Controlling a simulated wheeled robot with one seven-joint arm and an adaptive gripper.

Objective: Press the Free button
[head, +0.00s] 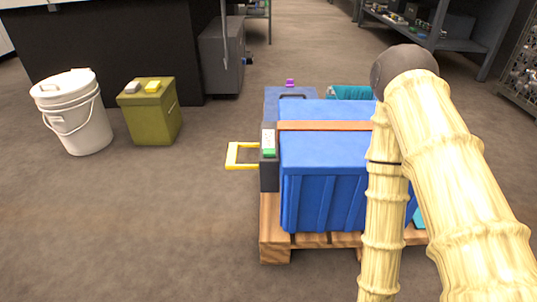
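A small pale control panel (268,137) sits on top of a dark upright box (269,172) at the left side of the blue crate. A green patch (269,152) shows at the panel's near end. No lettering is legible, so I cannot tell which part is the Free button. My arm rises at the right and bends at a dark round joint, covering the crate's right side. My gripper is not in view.
The strapped blue crate (320,190) stands on a wooden pallet (275,245). A yellow handle (232,155) sticks out left of the dark box. A white bucket (75,120) and olive bin (153,120) stand farther left. The floor at front left is clear.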

